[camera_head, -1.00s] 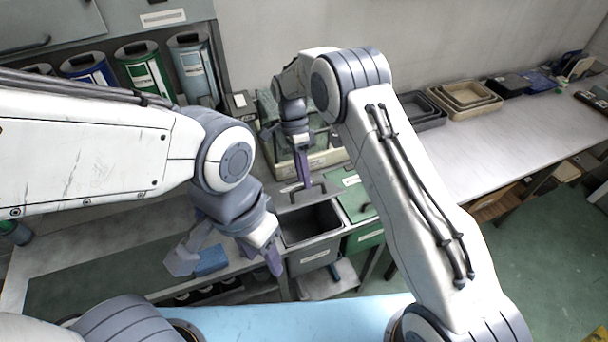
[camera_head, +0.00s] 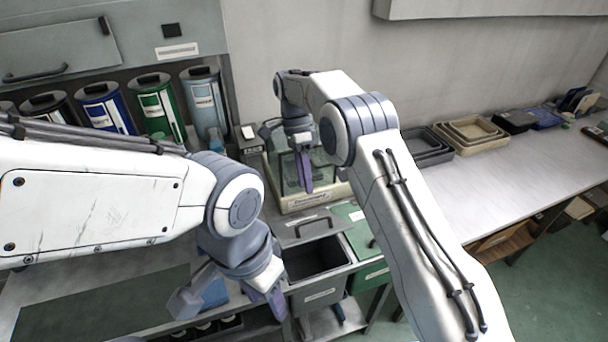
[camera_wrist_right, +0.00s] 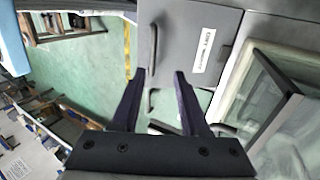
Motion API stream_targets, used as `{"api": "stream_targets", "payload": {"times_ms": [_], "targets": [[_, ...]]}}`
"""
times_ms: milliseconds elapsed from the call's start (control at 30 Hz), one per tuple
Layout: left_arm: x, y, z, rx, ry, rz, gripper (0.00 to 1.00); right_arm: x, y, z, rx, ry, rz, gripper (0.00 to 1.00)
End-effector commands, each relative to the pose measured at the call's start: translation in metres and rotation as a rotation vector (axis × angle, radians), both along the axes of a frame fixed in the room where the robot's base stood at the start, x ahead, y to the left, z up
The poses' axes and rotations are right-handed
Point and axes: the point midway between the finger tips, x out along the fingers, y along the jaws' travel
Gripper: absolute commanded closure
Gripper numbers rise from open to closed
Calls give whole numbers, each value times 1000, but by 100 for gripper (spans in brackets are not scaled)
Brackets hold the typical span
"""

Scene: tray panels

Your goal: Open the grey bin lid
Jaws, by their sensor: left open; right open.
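The grey bin (camera_head: 322,297) stands low in the middle of the head view, with a dark opening showing at its top. Its grey lid (camera_head: 288,229), with a black bar handle, is at the back of that opening. My right gripper (camera_head: 304,188) is open, points down above and behind the lid, and appears apart from it. In the right wrist view this gripper (camera_wrist_right: 159,73) is empty, near a grey panel (camera_wrist_right: 188,22) with a white label and dark handle; I cannot tell whether it is the same lid. My left gripper (camera_head: 232,300) is open, left of the bin.
A green bin (camera_head: 372,277) adjoins the grey one on the right. A glass tank (camera_head: 325,195) stands behind the lid. A blue block (camera_head: 214,293) lies by my left gripper. Several coloured canisters (camera_head: 157,110) line the back left. Trays (camera_head: 467,133) sit on the right counter.

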Motion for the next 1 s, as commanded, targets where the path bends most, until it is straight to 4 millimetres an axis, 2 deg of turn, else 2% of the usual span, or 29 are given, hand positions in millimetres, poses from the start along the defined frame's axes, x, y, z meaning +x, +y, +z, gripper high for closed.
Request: {"api": "stream_targets", "payload": {"times_ms": [233,633,733,767,867,1000], "targets": [[0,0,0,0,0,0,50,9,3,19,0,0,0,55],[0,0,0,0,0,0,50,10,3,23,-1,2,0,55],[0,0,0,0,0,0,50,10,5,25,5,-1,9,94],[0,0,-1,0,0,0,50,9,6,27,10,-3,20,100],[0,0,-2,0,0,0,50,0,13,38,49,-14,101,100],[0,0,-4,0,0,0,50,-30,30,64,153,-47,332,100]]}}
